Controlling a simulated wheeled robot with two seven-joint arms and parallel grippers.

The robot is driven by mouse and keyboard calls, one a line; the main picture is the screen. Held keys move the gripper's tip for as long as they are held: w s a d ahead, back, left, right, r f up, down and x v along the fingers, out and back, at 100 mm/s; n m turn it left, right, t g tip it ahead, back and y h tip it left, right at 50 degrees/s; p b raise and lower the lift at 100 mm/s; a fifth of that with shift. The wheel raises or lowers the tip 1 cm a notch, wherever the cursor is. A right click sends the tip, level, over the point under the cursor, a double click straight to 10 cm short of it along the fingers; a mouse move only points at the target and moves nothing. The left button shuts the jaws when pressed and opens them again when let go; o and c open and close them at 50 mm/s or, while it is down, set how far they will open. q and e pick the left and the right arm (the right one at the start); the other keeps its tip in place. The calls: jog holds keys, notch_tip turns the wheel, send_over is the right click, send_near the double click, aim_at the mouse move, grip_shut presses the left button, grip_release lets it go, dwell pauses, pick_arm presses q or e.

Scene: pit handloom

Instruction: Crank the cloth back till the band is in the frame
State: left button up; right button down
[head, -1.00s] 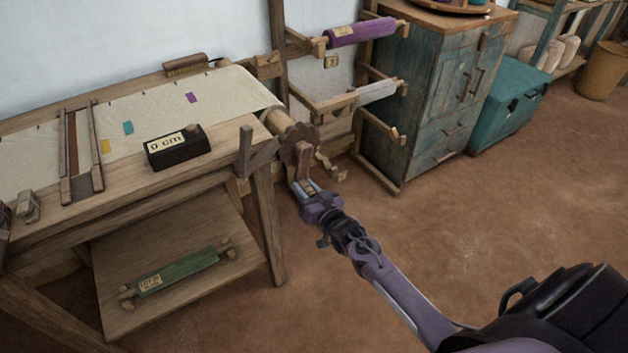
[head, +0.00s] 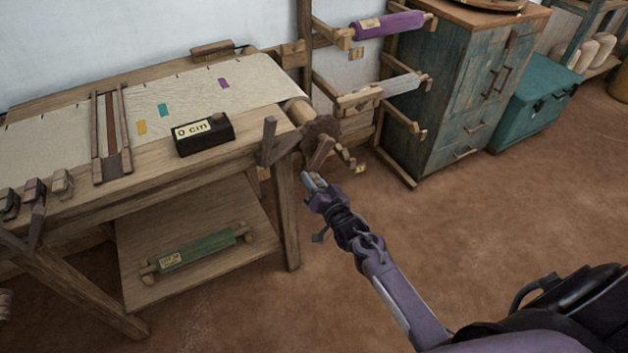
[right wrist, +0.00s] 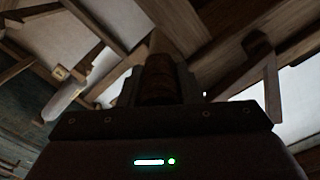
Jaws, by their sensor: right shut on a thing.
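The pale cloth (head: 194,101) lies across the loom table with orange (head: 141,127), teal (head: 163,110) and purple (head: 223,84) patches. I cannot tell which is the band. A narrow wooden frame (head: 123,130) stands across the cloth, left of all three patches. The cloth runs right to the wooden roller (head: 297,109), with a toothed wheel (head: 321,128) and crank (head: 321,152) at its end. My right gripper (head: 315,178) is shut on the crank's handle, its grip partly hidden. The right wrist view shows a dark brown piece (right wrist: 158,80) at the jaws. My left gripper is not in view.
A black box (head: 204,134) reading "0 cm" stands on the table's front edge. A green roll (head: 203,249) lies on the lower shelf. A rack with a purple roll (head: 388,25), a blue cabinet (head: 470,95) and teal chest (head: 532,103) stand right. The floor in front is clear.

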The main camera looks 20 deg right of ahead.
jog(key=shift+d, duration=0.1)
jog(key=c, duration=1.1)
grip_release()
jog(key=shift+o, duration=0.2)
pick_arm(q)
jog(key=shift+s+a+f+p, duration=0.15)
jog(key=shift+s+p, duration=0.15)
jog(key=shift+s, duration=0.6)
pick_arm(e)
jog(key=s, duration=0.7)
jog(key=shift+s+d, duration=0.3)
jog(key=shift+s, duration=0.1)
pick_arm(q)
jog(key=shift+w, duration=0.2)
